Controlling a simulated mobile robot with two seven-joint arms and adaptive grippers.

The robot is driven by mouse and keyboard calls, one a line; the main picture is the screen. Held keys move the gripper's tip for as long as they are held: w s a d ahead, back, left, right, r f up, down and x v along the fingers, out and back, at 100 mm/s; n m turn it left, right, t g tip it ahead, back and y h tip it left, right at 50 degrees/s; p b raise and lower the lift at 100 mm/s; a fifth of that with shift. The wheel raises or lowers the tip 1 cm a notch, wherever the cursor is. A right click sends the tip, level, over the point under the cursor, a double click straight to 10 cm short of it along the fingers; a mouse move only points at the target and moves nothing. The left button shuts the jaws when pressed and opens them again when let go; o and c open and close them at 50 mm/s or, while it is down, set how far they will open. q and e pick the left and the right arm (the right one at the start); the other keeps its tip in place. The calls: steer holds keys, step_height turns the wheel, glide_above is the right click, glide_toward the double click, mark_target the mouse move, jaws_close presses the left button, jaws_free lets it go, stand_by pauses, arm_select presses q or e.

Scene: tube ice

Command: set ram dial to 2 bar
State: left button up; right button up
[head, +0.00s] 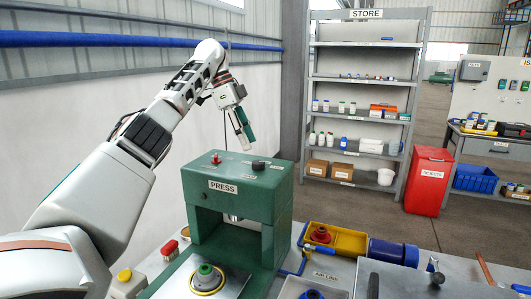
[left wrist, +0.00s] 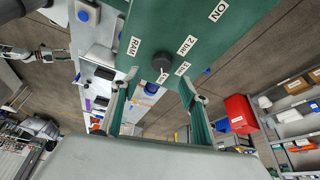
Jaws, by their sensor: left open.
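The green press (head: 222,186) stands on the bench in the head view. Its black ram dial (head: 258,165) is on the top face, at the right. In the left wrist view the dial (left wrist: 163,62) sits among white labels, with "RAM" (left wrist: 133,46) on one side and "2 bar" (left wrist: 187,45) on the other. I cannot read which label its pointer faces. My left gripper (head: 243,135) is above the press, pointing down. It is open and empty; in the wrist view its teal fingers (left wrist: 158,82) are spread apart, with the dial just beyond the gap between them.
A red button (head: 215,158) is on the press top, left of the dial. A ringed part (head: 206,277) sits below on the press plate. A yellow tray (head: 350,240) and a blue cylinder (head: 393,252) lie to the right. A red rejects bin (head: 428,180) stands behind.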

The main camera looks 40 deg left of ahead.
mark_target(258, 161)
arm_select(q)
steer(key=shift+x, duration=3.6)
steer(key=shift+w+a, duration=0.1)
steer(key=shift+w, duration=0.05)
steer(key=c, duration=1.1)
